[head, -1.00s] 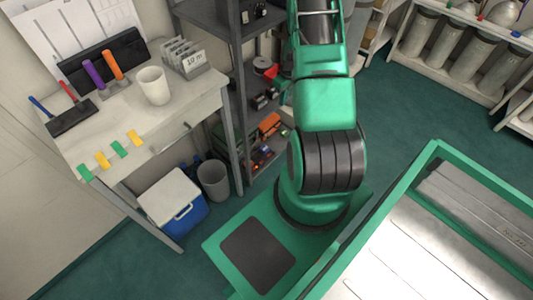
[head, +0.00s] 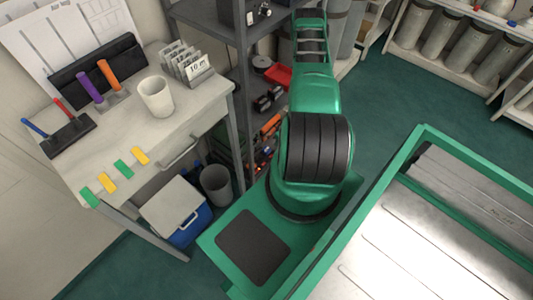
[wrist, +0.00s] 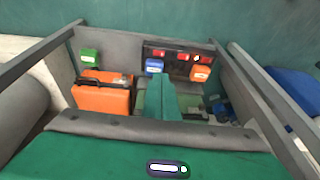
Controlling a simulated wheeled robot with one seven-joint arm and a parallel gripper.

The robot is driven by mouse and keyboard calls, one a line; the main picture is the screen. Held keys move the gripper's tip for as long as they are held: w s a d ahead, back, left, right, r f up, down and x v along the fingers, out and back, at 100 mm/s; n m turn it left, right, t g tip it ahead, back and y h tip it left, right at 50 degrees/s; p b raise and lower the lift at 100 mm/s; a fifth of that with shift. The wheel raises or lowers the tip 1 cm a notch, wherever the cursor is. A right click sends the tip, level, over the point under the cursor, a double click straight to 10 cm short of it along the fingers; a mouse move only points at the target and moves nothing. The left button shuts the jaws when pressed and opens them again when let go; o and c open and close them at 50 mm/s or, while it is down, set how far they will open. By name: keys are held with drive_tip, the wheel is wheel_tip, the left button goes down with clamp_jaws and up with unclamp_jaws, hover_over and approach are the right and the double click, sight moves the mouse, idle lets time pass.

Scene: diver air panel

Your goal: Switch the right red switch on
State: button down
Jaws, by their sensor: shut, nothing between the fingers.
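A black base (head: 72,138) on the white desk carries two slim levers. The right one, a red-handled switch (head: 63,106), tilts up and leftward; the left one is a blue-handled switch (head: 34,127). Whether either is on or off I cannot tell. My gripper is out of the head view, where my green arm reaches away toward the grey shelf. In the wrist view the narrow green fingers of my gripper (wrist: 161,84) look shut and empty.
Purple (head: 89,88) and orange (head: 110,74) handles, a white cup (head: 156,97) and number cards (head: 186,64) stand on the desk. The grey shelf (head: 205,14) rises beside it. The wrist view shows an orange case (wrist: 101,98) and small boxes.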

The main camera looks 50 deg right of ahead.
drive_tip(key=shift+w+a, duration=0.15)
approach(270, 157)
drive_tip(key=x, duration=0.6)
drive_tip(key=shift+w, duration=0.3)
drive_tip(key=shift+f, duration=0.1)
idle(0.4)
